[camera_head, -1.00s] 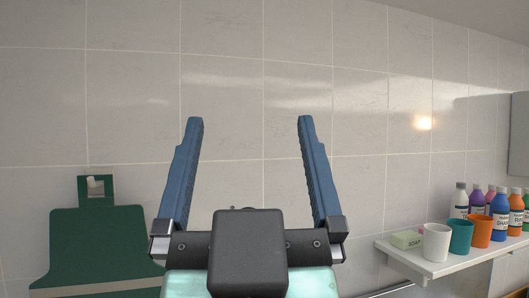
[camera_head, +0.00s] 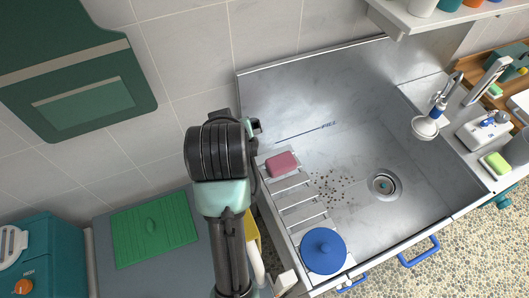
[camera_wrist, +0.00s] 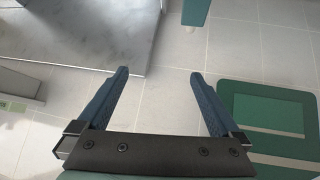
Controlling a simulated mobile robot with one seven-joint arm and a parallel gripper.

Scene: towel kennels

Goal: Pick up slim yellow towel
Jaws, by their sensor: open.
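No slim yellow towel can be made out for sure. In the head view a yellow thing (camera_head: 252,236) shows partly beside my arm, at the left of the sink; most of it is hidden, so I cannot tell what it is. My gripper (camera_wrist: 161,76) is open and empty in the wrist view, its two blue fingers wide apart in front of the tiled wall. In the head view my wrist hides the fingers, near the sink's back left corner.
A steel sink (camera_head: 340,95) holds a pink block (camera_head: 282,164) and a blue lidded pot (camera_head: 323,250) on its slatted left side. A green board (camera_head: 152,229) lies on the grey counter at left. A dark green panel (camera_head: 85,85) is on the wall. A shelf (camera_head: 425,15) juts out upper right.

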